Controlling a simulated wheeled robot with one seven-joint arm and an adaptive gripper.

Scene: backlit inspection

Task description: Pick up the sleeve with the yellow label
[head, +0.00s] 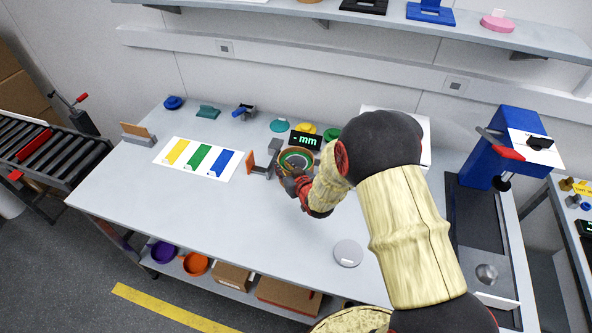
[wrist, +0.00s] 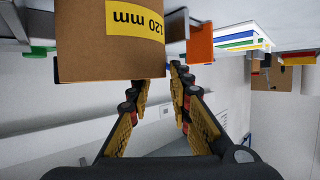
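The brown cardboard sleeve (wrist: 110,45) fills the upper left of the wrist view, which is upside down. Its yellow label (wrist: 136,17) reads 120 mm. In the head view the sleeve (head: 283,165) appears as a round, open-topped shape on the bench, partly hidden by my gripper (head: 295,183). In the wrist view my gripper (wrist: 152,83) is open, its two fingers apart with nothing visible between them. The sleeve stands just beyond the fingertips, offset toward the left finger; contact cannot be told.
An orange block (head: 250,164) stands just left of the sleeve, and a dark mm display (head: 306,140) behind it. A card with yellow, green and blue shapes (head: 198,159) lies farther left. A grey disc (head: 348,253) lies in front. The front-left bench is clear.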

